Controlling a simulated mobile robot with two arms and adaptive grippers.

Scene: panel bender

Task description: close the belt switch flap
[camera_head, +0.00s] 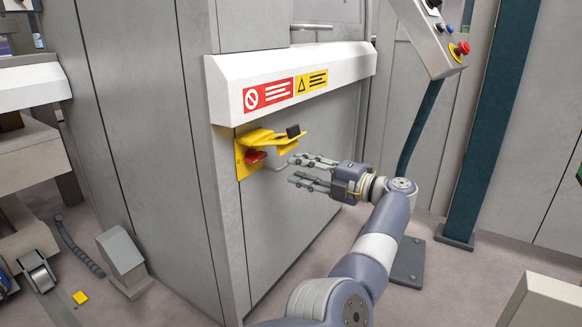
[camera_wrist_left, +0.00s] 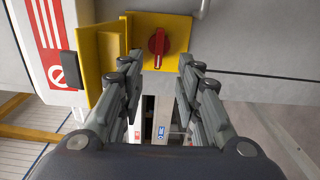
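The yellow belt switch flap (camera_head: 268,137) stands out, open, from its yellow mounting plate (camera_head: 240,163) on the grey machine panel. A black block (camera_head: 293,131) sits at its outer end. The red switch knob (camera_head: 256,156) is exposed under the flap. My left gripper (camera_head: 293,170) is open and empty, just right of the knob and a little below the flap. In the left wrist view, the knob (camera_wrist_left: 158,45) shows between the open fingers (camera_wrist_left: 158,66), and the flap (camera_wrist_left: 98,48) is at the left, partly covered by one finger. My right gripper is not in view.
A white beam (camera_head: 350,70) with red and yellow warning labels juts out above the switch. A control box (camera_head: 430,30) on a dark stand is at the upper right. A grey floor pedal box (camera_head: 122,258) stands at the lower left. Open floor lies around the machine's foot.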

